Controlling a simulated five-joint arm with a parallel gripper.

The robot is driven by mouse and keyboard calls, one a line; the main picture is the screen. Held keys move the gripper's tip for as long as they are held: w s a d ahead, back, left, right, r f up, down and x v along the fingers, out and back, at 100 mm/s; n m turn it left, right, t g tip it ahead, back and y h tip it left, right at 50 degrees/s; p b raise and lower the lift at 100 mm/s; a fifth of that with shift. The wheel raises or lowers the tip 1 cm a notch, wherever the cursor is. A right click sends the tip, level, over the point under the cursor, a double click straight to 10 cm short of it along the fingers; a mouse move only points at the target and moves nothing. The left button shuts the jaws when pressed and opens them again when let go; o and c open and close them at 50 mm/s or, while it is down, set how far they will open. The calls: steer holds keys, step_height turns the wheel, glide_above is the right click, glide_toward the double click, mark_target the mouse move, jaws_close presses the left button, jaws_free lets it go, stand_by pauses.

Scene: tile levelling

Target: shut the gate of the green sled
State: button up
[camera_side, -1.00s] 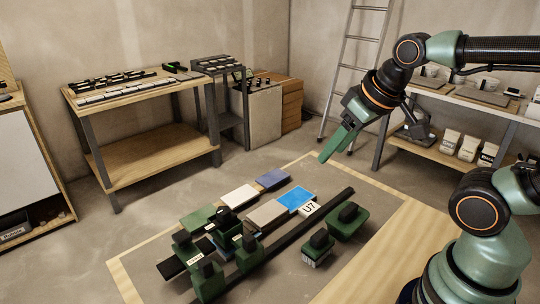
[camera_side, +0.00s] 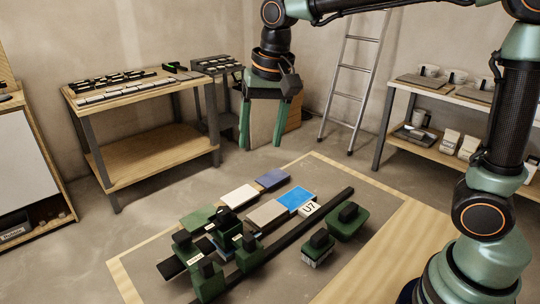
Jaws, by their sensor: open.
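My gripper (camera_side: 262,140) hangs in the air above the far side of the work area, fingers pointing down. Its two long green fingers are apart with nothing between them. A dark green assembly with upright blocks and black knobs (camera_side: 208,280) stands at the front left of the work area; it looks like the green sled, but I cannot be sure. Its parts overlap, so I cannot make out the gate or whether it is open. My gripper is well above and behind this assembly, not touching it.
A long dark rail (camera_side: 288,234) runs diagonally over the floor area. Two green blocks with black knobs (camera_side: 346,224) (camera_side: 318,244) stand to its right. A blue tile (camera_side: 295,199), a white tile (camera_side: 239,196), a beige tile (camera_side: 266,214) and a purple-blue tile (camera_side: 273,178) lie behind it.

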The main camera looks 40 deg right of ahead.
mark_target(223, 210)
steer(key=w+a+f+m+g, duration=0.2)
steer(key=w+a+f+m, duration=0.1)
steer(key=w+a+f, duration=0.3)
steer(key=f, duration=0.7)
steer(key=s+a+f, duration=0.1)
steer(key=f, duration=0.3)
steer(key=shift+a, duration=0.1)
steer(key=shift+r, duration=0.1)
jaws_close()
